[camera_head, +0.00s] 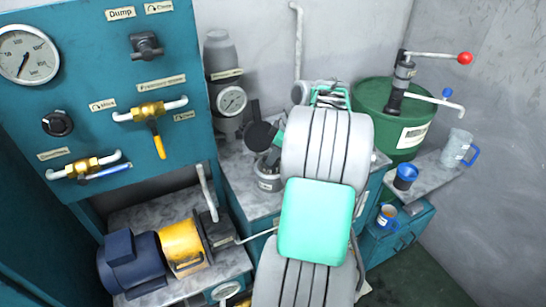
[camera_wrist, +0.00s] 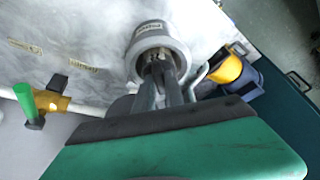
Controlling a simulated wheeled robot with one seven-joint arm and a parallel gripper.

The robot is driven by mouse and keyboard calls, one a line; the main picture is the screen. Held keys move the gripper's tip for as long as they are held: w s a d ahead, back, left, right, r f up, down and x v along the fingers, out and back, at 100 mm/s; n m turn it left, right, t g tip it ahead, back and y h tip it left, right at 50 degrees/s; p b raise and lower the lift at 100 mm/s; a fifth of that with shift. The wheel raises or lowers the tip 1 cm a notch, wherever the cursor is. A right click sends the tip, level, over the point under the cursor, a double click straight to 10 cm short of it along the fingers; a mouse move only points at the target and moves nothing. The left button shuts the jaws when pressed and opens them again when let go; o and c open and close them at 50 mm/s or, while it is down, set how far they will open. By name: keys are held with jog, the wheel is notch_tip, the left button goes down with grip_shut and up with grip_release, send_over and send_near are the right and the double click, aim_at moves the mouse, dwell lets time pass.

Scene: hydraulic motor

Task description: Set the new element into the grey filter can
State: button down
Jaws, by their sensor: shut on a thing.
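The grey filter can (camera_wrist: 160,40) stands on the bench with its label facing out. In the head view the can (camera_head: 268,183) is just left of my white arm. My gripper (camera_wrist: 162,76) reaches down to the can's open top, its dark fingers over the mouth. It is shut on a pale grey piece, apparently the new element (camera_wrist: 152,88), which is mostly hidden by the fingers. I cannot tell how deep the element sits in the can. In the head view my arm hides much of the gripper.
A yellow and blue motor (camera_head: 182,247) stands on the lower shelf at left. A brass valve with a green handle (camera_wrist: 38,105) is near the can. The teal gauge panel (camera_head: 100,95) rises at left. A green drum with a hand pump (camera_head: 375,108) stands at right.

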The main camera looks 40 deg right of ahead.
jog(key=shift+f, duration=0.2)
jog(key=c, duration=1.4)
grip_release()
